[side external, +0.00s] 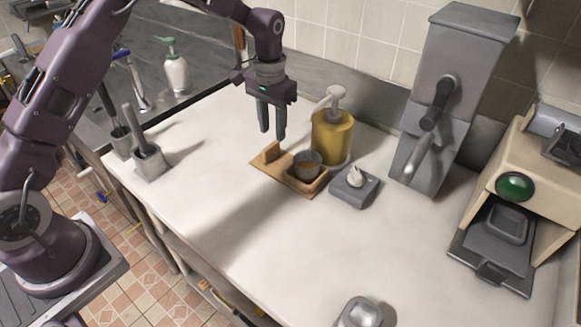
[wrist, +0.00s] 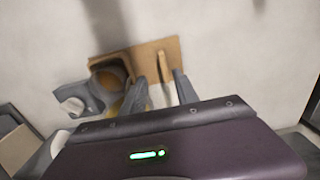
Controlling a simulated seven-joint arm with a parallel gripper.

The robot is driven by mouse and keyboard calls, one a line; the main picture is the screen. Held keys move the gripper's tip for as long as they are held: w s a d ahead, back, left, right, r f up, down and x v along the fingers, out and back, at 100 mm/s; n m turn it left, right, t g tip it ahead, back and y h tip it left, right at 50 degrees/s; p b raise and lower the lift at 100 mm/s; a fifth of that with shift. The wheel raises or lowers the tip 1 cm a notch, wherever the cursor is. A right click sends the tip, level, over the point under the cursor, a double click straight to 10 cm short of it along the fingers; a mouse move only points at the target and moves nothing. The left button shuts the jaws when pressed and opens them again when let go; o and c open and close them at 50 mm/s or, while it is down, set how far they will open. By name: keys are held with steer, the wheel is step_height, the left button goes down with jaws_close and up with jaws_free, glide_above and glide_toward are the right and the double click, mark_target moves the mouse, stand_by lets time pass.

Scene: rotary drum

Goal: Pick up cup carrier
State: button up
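The cup carrier (side external: 268,170) is a small wooden tray with an upright handle block at its left end. It stands on the white counter and holds a grey cup (side external: 307,163) with brown contents at its right end. My gripper (side external: 272,136) is open and empty, pointing down above the handle end with a gap below the fingertips. In the wrist view, the carrier (wrist: 166,48) lies beyond the fingers, and its handle shows between the two fingertips of my gripper (wrist: 159,76). The cup (wrist: 110,76) is to the left there.
A yellow pump bottle (side external: 332,135) stands close behind the carrier. A grey block with a white top (side external: 355,185) sits just right of it. A grey lever machine (side external: 435,110) and a beige machine (side external: 530,180) stand further right.

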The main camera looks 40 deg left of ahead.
mark_target(271, 144)
steer(key=f, duration=0.6)
steer(key=shift+a+f, duration=0.2)
steer(key=shift+a, duration=0.2)
jaws_close()
stand_by(0.9)
